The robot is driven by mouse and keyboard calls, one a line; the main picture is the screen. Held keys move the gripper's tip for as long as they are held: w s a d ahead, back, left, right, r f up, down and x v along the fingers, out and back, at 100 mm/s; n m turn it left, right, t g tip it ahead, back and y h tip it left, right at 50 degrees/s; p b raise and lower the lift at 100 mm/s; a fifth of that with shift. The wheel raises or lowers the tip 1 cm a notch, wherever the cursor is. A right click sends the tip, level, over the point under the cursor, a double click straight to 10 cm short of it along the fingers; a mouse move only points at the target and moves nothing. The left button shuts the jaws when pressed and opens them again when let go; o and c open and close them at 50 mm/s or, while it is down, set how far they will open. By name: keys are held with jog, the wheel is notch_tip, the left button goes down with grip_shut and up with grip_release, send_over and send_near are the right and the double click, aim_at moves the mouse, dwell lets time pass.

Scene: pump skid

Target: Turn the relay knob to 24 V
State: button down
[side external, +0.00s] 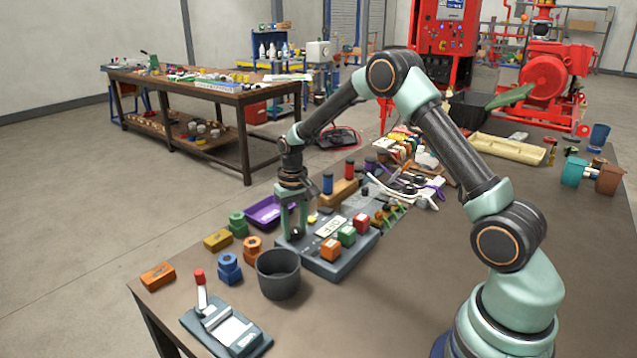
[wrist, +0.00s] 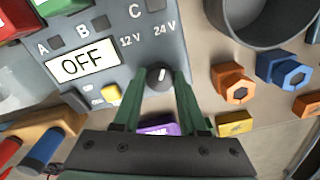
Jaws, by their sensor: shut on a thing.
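The relay box (side external: 345,267) is a grey-blue panel on the near table. In the wrist view the panel (wrist: 100,18) carries the labels A, B, C, 12 V and 24 V. Its white display (wrist: 83,63) reads OFF. The black relay knob (wrist: 159,76) sits below the two voltage labels. Its white pointer mark faces up and slightly right, roughly toward 24 V; the exact setting is hard to tell. My gripper (side external: 294,236) points down at the panel's left end. Its green fingers (wrist: 157,92) are shut on the knob, one on each side.
A dark cup (side external: 278,275) stands close in front of the box. A red-handled lever device (side external: 225,325) is at the front. Red, green and orange blocks (side external: 331,249) sit on the panel.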

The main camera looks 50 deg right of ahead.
aim_at(295, 229)
jog(key=shift+w+d+r, duration=0.1)
jog(key=shift+w+d, duration=0.05)
jog(key=shift+d, duration=0.05)
jog(key=shift+c, duration=2.2)
grip_release()
jog(key=shift+a, duration=0.1)
notch_tip(295, 229, up, 12)
